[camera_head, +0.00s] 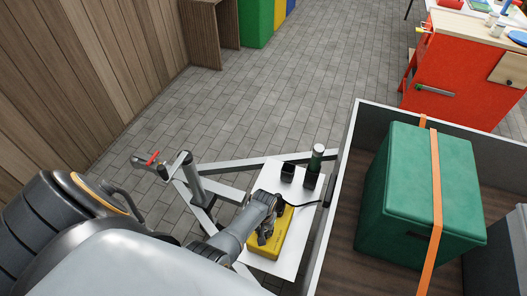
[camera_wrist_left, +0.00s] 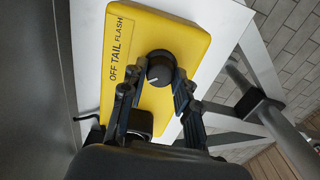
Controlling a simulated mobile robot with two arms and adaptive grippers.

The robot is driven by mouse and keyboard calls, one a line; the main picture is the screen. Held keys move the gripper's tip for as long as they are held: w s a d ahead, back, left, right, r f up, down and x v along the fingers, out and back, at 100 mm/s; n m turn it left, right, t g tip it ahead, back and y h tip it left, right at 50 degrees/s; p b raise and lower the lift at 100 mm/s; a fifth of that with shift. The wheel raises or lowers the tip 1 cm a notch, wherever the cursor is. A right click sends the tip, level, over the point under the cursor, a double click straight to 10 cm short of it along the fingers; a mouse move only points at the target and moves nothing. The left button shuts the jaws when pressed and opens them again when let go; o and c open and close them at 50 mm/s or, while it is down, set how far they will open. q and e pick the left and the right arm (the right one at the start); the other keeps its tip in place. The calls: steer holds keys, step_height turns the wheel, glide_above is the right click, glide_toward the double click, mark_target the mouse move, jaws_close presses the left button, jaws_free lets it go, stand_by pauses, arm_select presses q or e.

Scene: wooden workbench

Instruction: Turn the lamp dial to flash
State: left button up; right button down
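A yellow switch box (camera_head: 292,238) lies on a white plate beside the metal frame. In the left wrist view the yellow box (camera_wrist_left: 185,40) carries a label (camera_wrist_left: 117,50) reading OFF, TAIL, FLASH, with OFF at the lower end. A round black dial (camera_wrist_left: 160,68) stands on the box; a short white mark shows on its lower-left part. My left gripper (camera_head: 265,236) is over the box. In the wrist view its fingertips (camera_wrist_left: 159,76) sit on both sides of the dial and appear to touch it. My right gripper is in neither view.
Two black holders (camera_head: 288,172) stand on the white plate (camera_head: 262,265); a dark green cylinder (camera_head: 317,158) is in one. A grey-walled trailer bed (camera_head: 345,185) with a strapped green box (camera_head: 400,190) is at right. A red-handled metal post (camera_head: 153,158) stands left. Paved floor is clear behind.

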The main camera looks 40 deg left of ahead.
arm_select(q)
jaws_close()
steer(key=shift+m, duration=0.3)
steer(key=shift+m+p, duration=0.5)
steer(key=shift+m, duration=0.5)
steer(key=m+p, duration=0.1)
steer(key=m, duration=0.8)
steer(key=shift+m, duration=2.1)
